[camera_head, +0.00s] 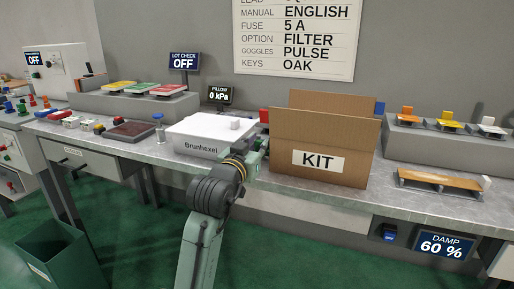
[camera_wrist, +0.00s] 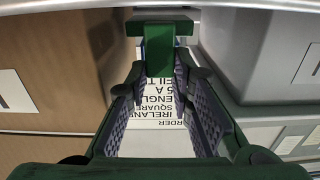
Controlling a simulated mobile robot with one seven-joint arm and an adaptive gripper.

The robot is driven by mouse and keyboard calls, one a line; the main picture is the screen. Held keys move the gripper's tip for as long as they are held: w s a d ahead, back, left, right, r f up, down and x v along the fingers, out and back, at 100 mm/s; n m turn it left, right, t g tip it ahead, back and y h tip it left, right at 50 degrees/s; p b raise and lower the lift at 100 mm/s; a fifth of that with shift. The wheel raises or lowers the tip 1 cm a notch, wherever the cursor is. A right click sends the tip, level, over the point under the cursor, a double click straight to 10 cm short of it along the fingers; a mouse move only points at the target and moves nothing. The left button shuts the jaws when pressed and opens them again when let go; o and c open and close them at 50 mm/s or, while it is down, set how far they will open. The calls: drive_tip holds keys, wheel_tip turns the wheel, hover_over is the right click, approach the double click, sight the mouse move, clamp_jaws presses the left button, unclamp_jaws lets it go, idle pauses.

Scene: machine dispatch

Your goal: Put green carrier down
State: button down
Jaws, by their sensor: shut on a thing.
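A dark green T-shaped piece, which I take for the green carrier (camera_wrist: 160,50), is between my fingertips in the wrist view. My gripper (camera_wrist: 161,78) is shut on its narrow stem, with a wider crosspiece beyond. In the head view my gripper (camera_head: 256,150) is small and partly hidden by my arm, in the gap between the white Brunhexel box and the KIT box. I cannot make out the carrier there, nor tell whether it touches the bench.
The cardboard KIT box (camera_head: 350,165) stands open right of my gripper. The white Brunhexel box (camera_head: 190,146) stands left. The grey bench (camera_head: 440,205) has bare strips at its front edge. A brown board on a rack (camera_head: 440,181) lies right. A green bin (camera_head: 65,268) stands on the floor.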

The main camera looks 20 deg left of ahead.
drive_tip(key=shift+f, duration=0.6)
drive_tip(key=shift+f, duration=0.2)
drive_tip(key=c, duration=1.7)
unclamp_jaws()
drive_tip(key=shift+s+r, duration=0.15)
drive_tip(key=shift+r, duration=0.05)
drive_tip(key=s+b, duration=0.2)
drive_tip(key=s, duration=0.9)
drive_tip(key=shift+s+a, duration=0.2)
drive_tip(key=shift+s, duration=0.2)
